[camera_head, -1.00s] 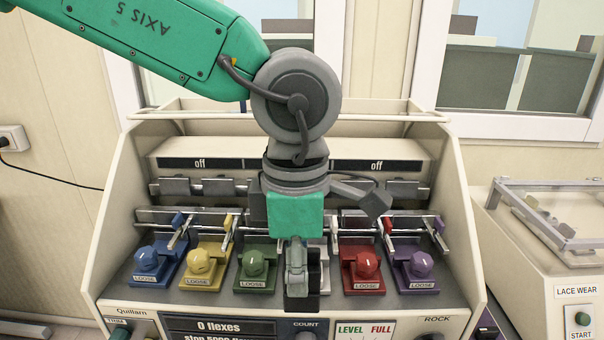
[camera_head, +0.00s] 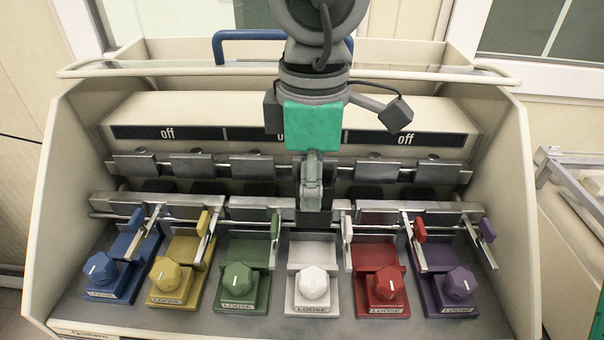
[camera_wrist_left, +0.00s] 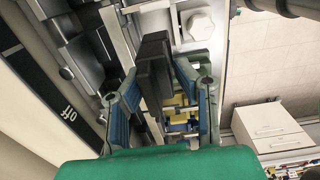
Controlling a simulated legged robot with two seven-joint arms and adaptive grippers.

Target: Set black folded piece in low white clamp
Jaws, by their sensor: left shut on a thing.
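My left gripper (camera_head: 311,190) hangs over the rear of the white station and is shut on the black folded piece (camera_head: 310,214). The piece shows as a small dark block below the fingers. In the left wrist view the piece (camera_wrist_left: 155,70) is a long dark strip between the two blue-grey fingers. The low white clamp (camera_head: 313,250) has a white plate, a white lever (camera_head: 347,230) and a white knob (camera_head: 313,284) marked LOOSE. The piece is at the metal bar behind the white plate; whether it touches is unclear. My right gripper is not in view.
Blue (camera_head: 101,268), yellow (camera_head: 167,273), green (camera_head: 238,280), red (camera_head: 388,282) and purple (camera_head: 459,284) knobs flank the white one, each with its lever. An upper row of grey clamps (camera_head: 251,166) runs behind. Side walls enclose the machine.

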